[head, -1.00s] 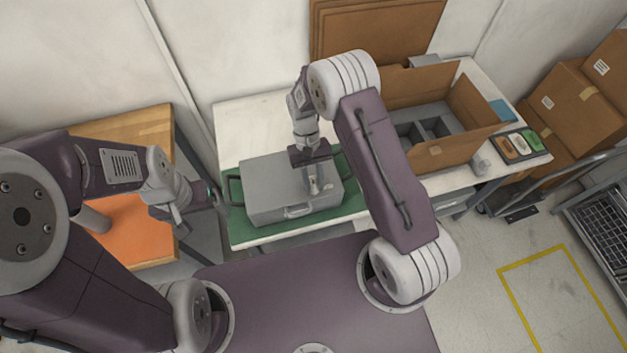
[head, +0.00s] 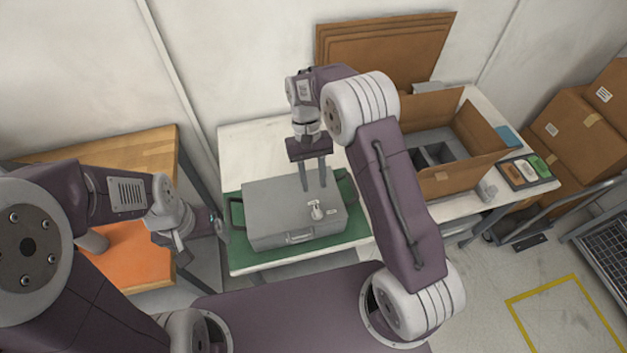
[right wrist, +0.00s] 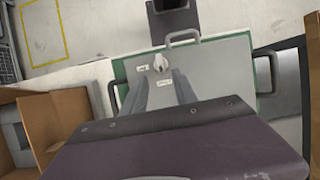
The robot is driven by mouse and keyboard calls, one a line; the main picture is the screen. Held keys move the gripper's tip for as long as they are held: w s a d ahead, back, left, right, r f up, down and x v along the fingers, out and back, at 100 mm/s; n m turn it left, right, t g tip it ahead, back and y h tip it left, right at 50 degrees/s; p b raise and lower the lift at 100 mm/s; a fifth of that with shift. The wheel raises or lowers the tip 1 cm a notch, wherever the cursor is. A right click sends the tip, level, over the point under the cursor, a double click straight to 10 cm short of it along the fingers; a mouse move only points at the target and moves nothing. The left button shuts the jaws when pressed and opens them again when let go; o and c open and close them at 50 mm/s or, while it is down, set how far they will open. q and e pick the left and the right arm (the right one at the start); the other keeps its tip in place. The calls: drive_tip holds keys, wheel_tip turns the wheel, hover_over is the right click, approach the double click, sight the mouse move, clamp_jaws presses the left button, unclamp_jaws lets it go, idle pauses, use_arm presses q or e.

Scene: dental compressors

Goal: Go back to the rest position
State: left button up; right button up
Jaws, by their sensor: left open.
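My right gripper (head: 313,187) hangs above the grey case in the head view, fingers pointing down, apart and empty. Its two fingers also show over the case in the right wrist view (right wrist: 163,95). The grey case (head: 272,205) lies on a green mat (head: 245,260) on the white table. It has handles at its sides and front, and a pale knob (head: 316,210) on its top. My left gripper (head: 217,224) is left of the case, beside the table, partly hard to make out; it is open and holds nothing visible.
An open cardboard box (head: 470,170) with grey dividers stands right of my right arm. A tray (head: 527,170) with coloured items lies at the table's right end. A wooden bench (head: 115,150) with an orange mat (head: 130,258) is at left. Flat cardboard leans on the wall.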

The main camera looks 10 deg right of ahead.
idle(0.3)
drive_tip(key=s+d+r+m+t+b, duration=0.1)
drive_tip(key=s+d+r+t+b, duration=0.1)
drive_tip(key=s+d+r, duration=0.35)
drive_tip(key=s+d+f+t, duration=0.1)
drive_tip(key=s+f+t, duration=0.2)
drive_tip(key=s+f, duration=0.2)
drive_tip(key=shift+s+d+t, duration=0.3)
drive_tip(key=shift+s+d, duration=0.05)
drive_tip(key=shift+s, duration=0.7)
drive_tip(key=shift+s, duration=0.1)
